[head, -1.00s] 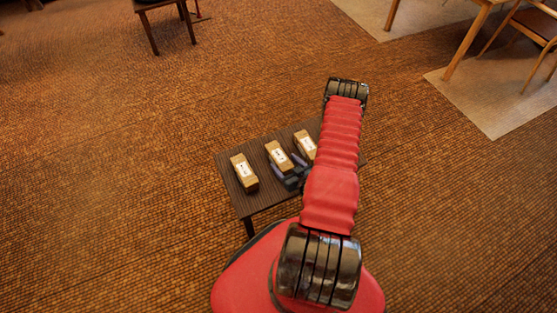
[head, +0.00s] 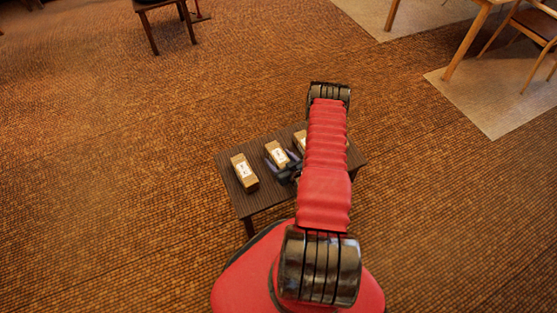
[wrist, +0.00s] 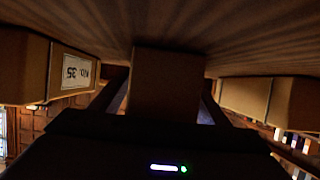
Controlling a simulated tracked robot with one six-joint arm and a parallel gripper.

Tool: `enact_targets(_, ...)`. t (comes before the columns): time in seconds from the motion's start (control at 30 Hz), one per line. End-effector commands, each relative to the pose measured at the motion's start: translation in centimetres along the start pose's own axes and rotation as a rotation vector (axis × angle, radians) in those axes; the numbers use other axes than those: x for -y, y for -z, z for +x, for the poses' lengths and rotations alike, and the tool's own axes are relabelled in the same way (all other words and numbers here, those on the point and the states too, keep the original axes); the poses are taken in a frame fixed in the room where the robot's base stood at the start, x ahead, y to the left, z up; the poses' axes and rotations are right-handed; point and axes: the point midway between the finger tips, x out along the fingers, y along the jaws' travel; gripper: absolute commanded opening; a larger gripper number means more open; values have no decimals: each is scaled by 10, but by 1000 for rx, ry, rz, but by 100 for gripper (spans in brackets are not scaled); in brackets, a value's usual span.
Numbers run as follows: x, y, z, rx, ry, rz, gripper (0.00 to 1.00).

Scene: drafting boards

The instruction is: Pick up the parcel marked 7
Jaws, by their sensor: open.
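Three brown parcels with white labels stand in a row on a small dark table (head: 262,200). They are the left parcel (head: 243,172), the middle parcel (head: 277,154) and the right parcel (head: 299,140), which my arm partly hides. Their marks are too small to read in the head view. My gripper (head: 282,163) is open at the near end of the middle parcel. In the wrist view, this parcel (wrist: 166,85) is between the open fingers of my gripper (wrist: 161,103), its label unseen. A neighbouring parcel (wrist: 45,68) at left has a label seeming to read 35.
In the wrist view another parcel (wrist: 268,97) stands to the right, with a gap from the finger. The wooden tabletop (wrist: 160,25) fills the top of that view. Open carpet surrounds the table; other furniture is far off.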

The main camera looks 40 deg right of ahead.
Motion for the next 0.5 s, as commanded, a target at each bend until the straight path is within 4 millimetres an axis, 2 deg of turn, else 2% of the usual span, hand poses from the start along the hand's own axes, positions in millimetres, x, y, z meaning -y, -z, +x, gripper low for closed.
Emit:
enact_targets(0.3,0,0,0,0,0,0,69)
enact_targets(0.5,0,0,0,0,0,0,55)
